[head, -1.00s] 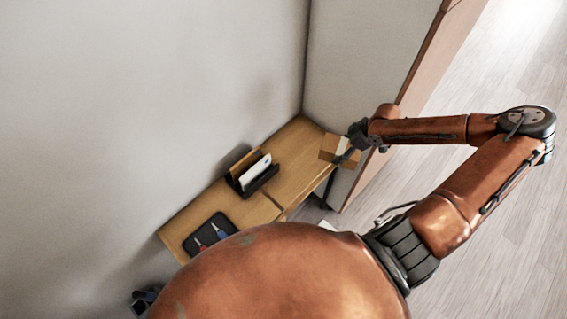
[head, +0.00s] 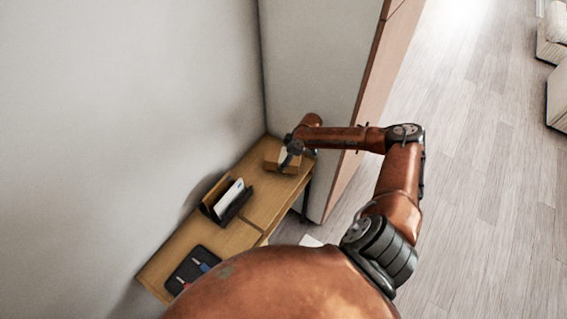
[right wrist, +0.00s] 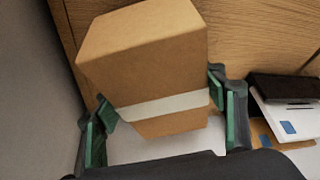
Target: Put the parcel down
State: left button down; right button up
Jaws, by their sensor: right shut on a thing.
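The parcel is a brown cardboard box with a white band. In the head view the parcel (head: 272,160) is at the far end of the wooden table (head: 228,240), over the tabletop near the corner. My right gripper (head: 288,158) is at the parcel's right side. In the right wrist view the parcel (right wrist: 150,65) sits between the green-padded fingers of my right gripper (right wrist: 163,108), which is shut on it. I cannot tell whether the parcel's underside touches the table. My left gripper is not in view.
A dark holder with envelopes (head: 231,198) stands mid-table; envelopes (right wrist: 288,112) also show right in the wrist view. A black tray with tools (head: 191,268) lies at the near end. A wall and a tall panel (head: 310,90) bound the far corner.

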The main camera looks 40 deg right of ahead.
jog(key=shift+f, duration=1.25)
jog(key=shift+s, duration=0.1)
jog(key=o, duration=1.3)
jog(key=shift+f, duration=0.1)
jog(key=shift+o, duration=0.2)
jog(key=v, duration=1.2)
jog(key=shift+c, duration=0.5)
